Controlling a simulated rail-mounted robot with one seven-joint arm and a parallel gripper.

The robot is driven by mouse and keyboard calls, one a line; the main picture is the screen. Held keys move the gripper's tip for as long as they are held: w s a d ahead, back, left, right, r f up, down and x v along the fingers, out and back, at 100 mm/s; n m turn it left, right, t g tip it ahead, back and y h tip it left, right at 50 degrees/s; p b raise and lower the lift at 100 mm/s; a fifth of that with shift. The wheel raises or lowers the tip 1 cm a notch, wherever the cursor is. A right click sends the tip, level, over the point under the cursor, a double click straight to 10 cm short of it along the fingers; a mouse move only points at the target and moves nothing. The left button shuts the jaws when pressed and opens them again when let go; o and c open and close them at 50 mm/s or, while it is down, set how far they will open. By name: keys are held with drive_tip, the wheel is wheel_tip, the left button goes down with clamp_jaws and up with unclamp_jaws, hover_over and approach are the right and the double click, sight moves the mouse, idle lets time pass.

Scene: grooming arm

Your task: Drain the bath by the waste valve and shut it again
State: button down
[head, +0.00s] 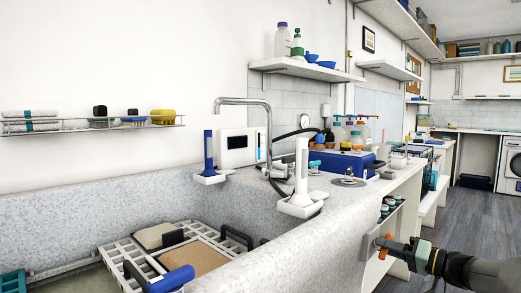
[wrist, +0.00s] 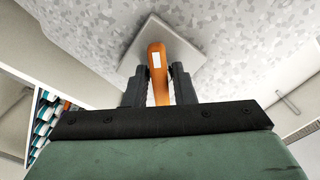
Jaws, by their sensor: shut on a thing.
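The bath (head: 330,222) is a speckled grey trough across the left and middle of the head view. The waste valve is an orange lever (wrist: 157,62) on a pale square plate (wrist: 187,42) on the bath's outer wall. In the head view the orange lever (head: 382,247) shows only in part, at the bath's right end. My gripper (wrist: 159,84) has its dark fingers shut on either side of the lever. The gripper also shows at the lower right of the head view (head: 390,243). The level in the bath cannot be made out.
A white grid rack (head: 112,254) with tan pads and a blue-handled item sits inside the bath. A tap (head: 242,101) and a white upright holder (head: 300,180) stand on the rim. Shelves with small bottles (wrist: 42,115) lie left of the valve. Floor (head: 455,215) is clear at right.

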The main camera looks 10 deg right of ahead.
drive_tip(key=shift+f+n+b, duration=0.15)
drive_tip(key=shift+n+b, duration=1.25)
drive_tip(key=shift+b, duration=1.7)
drive_tip(key=shift+n, duration=1.4)
